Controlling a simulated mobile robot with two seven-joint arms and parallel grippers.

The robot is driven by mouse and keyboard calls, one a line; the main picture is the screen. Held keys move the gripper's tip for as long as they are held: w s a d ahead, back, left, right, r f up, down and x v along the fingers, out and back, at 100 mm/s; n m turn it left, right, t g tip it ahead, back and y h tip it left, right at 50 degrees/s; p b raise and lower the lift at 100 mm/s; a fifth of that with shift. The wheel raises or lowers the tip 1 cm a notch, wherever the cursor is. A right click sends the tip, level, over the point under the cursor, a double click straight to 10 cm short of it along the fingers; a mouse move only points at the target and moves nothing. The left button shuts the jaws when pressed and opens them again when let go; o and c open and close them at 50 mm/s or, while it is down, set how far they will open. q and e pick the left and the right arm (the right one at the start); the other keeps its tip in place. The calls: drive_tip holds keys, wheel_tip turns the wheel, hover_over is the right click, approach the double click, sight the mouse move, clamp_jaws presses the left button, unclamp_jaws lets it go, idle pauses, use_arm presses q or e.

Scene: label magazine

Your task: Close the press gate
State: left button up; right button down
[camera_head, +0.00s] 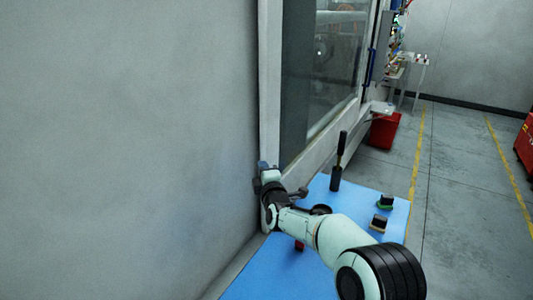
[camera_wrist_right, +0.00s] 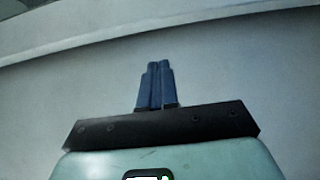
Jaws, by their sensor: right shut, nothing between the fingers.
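The press has a pale-framed front with a large glass window (camera_head: 325,70), which I take to be its gate. A pale upright edge (camera_head: 269,90) runs down its left side, next to a broad plain grey panel (camera_head: 130,130). I cannot tell whether the gate is fully shut. My right gripper (camera_head: 262,168) is at the lower part of this upright edge, by the grey panel. Its blue fingers show together and empty in the right wrist view (camera_wrist_right: 156,85), in front of a plain pale surface. Whether they touch it is unclear. My left gripper is out of view.
A blue-topped table (camera_head: 262,275) lies below my right arm. On it stand a dark upright tool (camera_head: 338,170) and small dark blocks (camera_head: 379,223). A red bin (camera_head: 384,131) stands behind.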

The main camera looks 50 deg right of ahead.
sight(264, 147)
drive_tip(key=x, duration=0.2)
drive_tip(key=d+x, duration=0.1)
drive_tip(key=x, duration=0.2)
drive_tip(key=s+p+x, duration=0.1)
drive_tip(key=x, duration=0.1)
drive_tip(key=shift+w+d, duration=0.1)
drive_tip(key=shift+d, duration=0.85)
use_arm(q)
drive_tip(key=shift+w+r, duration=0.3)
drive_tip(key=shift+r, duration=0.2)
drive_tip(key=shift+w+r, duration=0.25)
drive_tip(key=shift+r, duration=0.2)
